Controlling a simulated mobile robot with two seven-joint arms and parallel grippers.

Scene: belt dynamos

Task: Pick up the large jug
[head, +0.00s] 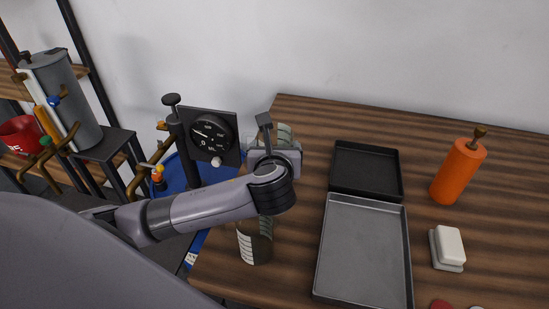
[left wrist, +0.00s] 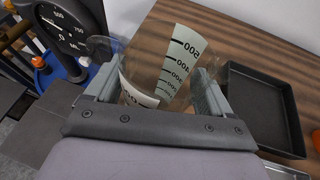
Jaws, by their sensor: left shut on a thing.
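The large jug (left wrist: 182,62) is clear, with a pale green scale marked up to 500, and fills the middle of the left wrist view. In the head view only a bit of its greenish top (head: 285,132) shows behind my left gripper (head: 272,152); my wrist hides the rest. My left gripper is shut on the jug, with one finger on either side of it. I cannot tell whether the jug's base touches the table. My right gripper is not in view.
A smaller dark clear vessel with a white scale (head: 254,241) stands near the table's left edge, below my wrist. A black tray (head: 366,147) and a grey tray (head: 322,250) lie to the right. An orange bottle (head: 458,172) and a white block (head: 449,246) stand farther right. A dial gauge (head: 210,134) stands left.

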